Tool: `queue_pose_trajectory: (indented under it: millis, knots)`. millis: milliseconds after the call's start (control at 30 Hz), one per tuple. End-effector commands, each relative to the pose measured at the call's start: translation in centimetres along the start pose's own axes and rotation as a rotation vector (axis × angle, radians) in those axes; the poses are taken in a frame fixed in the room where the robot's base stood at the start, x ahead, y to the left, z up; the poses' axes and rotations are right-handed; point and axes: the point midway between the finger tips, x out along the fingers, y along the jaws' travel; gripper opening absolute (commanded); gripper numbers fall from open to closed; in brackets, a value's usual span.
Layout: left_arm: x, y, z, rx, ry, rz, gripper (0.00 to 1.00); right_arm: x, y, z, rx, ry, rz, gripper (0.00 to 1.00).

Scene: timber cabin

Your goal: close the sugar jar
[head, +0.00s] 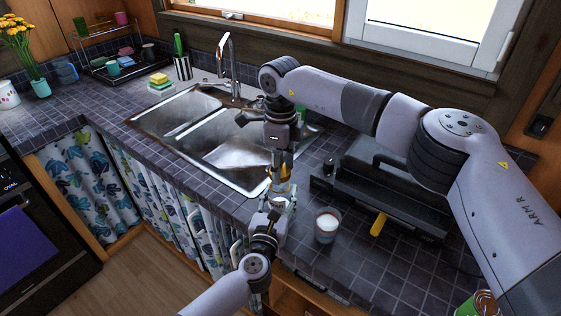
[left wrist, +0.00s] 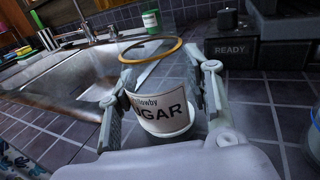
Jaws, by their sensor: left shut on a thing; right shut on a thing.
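The sugar jar (left wrist: 162,112) is clear, with a pale label reading SUGAR, and stands upright on the counter in the left wrist view. My left gripper (left wrist: 160,100) has its fingers shut on the jar's sides. In the head view the left gripper (head: 277,208) hides most of the jar. A gold ring (left wrist: 151,49) shows above the label; I cannot tell whether it is the jar's rim or part of the lid. My right gripper (head: 283,168) points down directly above the jar, shut on a small amber-coloured thing, apparently the lid. Whether lid and jar touch is unclear.
A glass with white contents (head: 327,228) stands close right of the left gripper. A dark machine (head: 385,190) with a yellow handle (head: 378,224) is farther right. The metal sink (head: 230,145) with its faucet (head: 225,55) lies behind and left. The counter's front edge is close.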

Motion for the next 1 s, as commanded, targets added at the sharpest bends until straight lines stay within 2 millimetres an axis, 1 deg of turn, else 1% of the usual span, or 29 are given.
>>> queue_pose_trajectory:
  millis: [367, 700, 1000]
  knots:
    - [0.0, 0.0, 0.0, 0.0, 0.0, 0.0, 0.0, 0.0, 0.0, 0.0, 0.0, 0.0, 0.001, 0.31]
    - [0.0, 0.0, 0.0, 0.0, 0.0, 0.0, 0.0, 1.7, 0.0, 0.0, -0.001, 0.0, 0.003, 0.31]
    - [0.0, 0.0, 0.0, 0.0, 0.0, 0.0, 0.0, 1.7, 0.0, 0.0, -0.001, 0.0, 0.001, 0.31]
